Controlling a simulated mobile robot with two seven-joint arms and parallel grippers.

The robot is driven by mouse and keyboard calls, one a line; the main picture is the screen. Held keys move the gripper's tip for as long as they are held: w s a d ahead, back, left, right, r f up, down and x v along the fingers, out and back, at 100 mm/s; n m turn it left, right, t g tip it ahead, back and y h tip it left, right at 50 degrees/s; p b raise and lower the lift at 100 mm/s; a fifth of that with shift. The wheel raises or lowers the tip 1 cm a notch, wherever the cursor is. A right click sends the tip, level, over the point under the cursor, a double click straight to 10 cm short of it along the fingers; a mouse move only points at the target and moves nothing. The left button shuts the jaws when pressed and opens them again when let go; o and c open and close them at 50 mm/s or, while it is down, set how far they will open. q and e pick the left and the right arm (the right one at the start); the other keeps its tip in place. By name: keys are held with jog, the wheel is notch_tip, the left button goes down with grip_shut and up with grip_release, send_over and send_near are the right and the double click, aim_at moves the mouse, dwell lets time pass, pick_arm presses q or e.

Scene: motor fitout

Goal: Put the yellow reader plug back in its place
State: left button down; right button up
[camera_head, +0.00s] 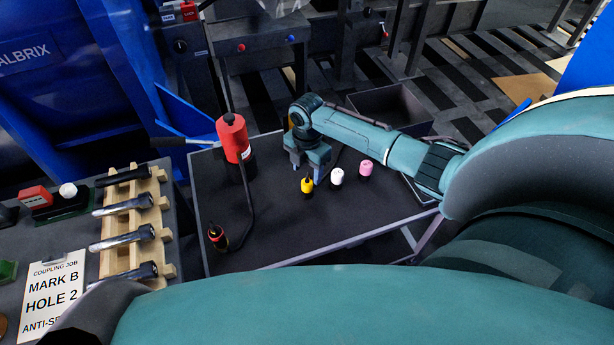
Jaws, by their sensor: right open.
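A yellow plug (307,185) with a dark lower part stands upright on the dark table (300,235). A white plug (337,176) and a pink plug (366,168) stand to its right in a slanting row. My right gripper (307,170) points down with its fingers apart, just behind the yellow plug in the picture. I cannot tell whether a finger touches it. Nothing shows between the fingers. I cannot make out a reader or the plug's place. My left gripper is not in view.
A red and black cylinder (233,140) stands left of the gripper, with a dark hose running to a small red-tipped end (217,237). An open grey bin (390,105) lies behind my right arm. A wooden rack (140,215) holds several dark-handled tools at left, beside a "MARK B HOLE 2" sign (54,295).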

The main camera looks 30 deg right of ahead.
pick_arm(q)
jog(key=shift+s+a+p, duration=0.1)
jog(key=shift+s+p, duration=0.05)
jog(key=shift+p, duration=0.15)
pick_arm(e)
notch_tip(320, 180, up, 8)
jog(key=shift+f, duration=0.1)
dwell(0.3)
jog(key=s+a+f+m+t+y+p, duration=0.2)
jog(key=s+a+f+m, duration=0.25)
jog(key=a, duration=0.25)
jog(key=s+a+f+m+t+y+p, duration=0.1)
jog(key=s+a+f+m+t, duration=0.2)
jog(key=s+a, duration=0.35)
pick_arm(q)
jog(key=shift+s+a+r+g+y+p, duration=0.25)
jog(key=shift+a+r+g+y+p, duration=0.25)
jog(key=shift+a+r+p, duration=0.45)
pick_arm(e)
jog(key=s+a+r+m+t, duration=0.2)
jog(key=s+r+m+t, duration=0.3)
jog(key=m, duration=0.6)
jog(key=s+r, duration=0.2)
jog(key=s, duration=0.1)
jog(key=shift+s+a+r+t, duration=0.2)
jog(key=shift+a+r+t, duration=0.05)
jog(key=shift+t, duration=0.15)
